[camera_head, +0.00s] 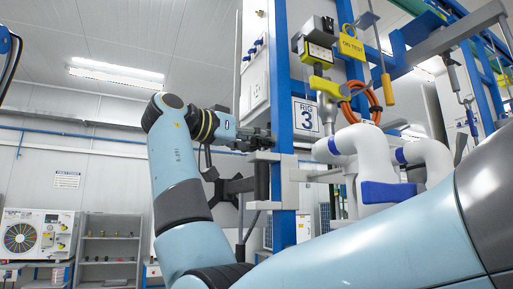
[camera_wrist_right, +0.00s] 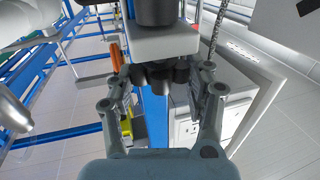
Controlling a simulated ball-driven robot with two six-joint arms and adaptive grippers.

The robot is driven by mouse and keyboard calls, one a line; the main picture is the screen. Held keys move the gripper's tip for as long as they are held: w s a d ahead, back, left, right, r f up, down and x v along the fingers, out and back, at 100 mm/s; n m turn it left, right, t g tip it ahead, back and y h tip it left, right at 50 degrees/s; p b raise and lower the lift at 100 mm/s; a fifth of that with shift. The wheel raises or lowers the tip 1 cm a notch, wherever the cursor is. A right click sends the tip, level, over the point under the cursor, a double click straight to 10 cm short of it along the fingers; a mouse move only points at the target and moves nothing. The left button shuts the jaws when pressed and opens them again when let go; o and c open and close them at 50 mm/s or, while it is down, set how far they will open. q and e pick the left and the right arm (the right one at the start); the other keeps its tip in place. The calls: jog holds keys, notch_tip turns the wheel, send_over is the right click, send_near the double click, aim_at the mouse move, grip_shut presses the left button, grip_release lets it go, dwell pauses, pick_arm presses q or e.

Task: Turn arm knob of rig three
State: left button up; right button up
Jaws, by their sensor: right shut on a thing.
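The rig three sign (camera_head: 307,118) is fixed to a blue post (camera_head: 284,225) in the head view. My right gripper (camera_head: 262,138) is at that post, just left of the sign and above a pale grey bracket (camera_head: 272,157). In the right wrist view, my right gripper (camera_wrist_right: 160,92) has its two fingers on either side of a dark knob (camera_wrist_right: 157,74) under a pale block (camera_wrist_right: 165,44). It is shut on the knob. The knob cannot be made out behind the gripper in the head view. My left gripper does not show.
A white cabinet (camera_head: 256,60) hangs above the gripper. Shelves (camera_head: 110,246) and a fan unit (camera_head: 35,236) stand far left.

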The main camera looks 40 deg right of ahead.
jog(key=n+t, duration=0.1)
jog(key=n+t+b, duration=0.1)
jog(key=t, duration=0.1)
jog(key=shift+s+f+t, duration=0.15)
jog(key=shift+t, duration=0.15)
jog(key=shift+s+n+t+y+b, duration=0.1)
jog(key=shift+n+t+y+b, duration=0.35)
jog(key=shift+n+t, duration=0.85)
jog(key=shift+t, duration=0.3)
jog(key=o, duration=1.2)
jog(key=shift+r, duration=0.35)
notch_tip(320, 180, up, 10)
jog(key=shift+f, duration=0.2)
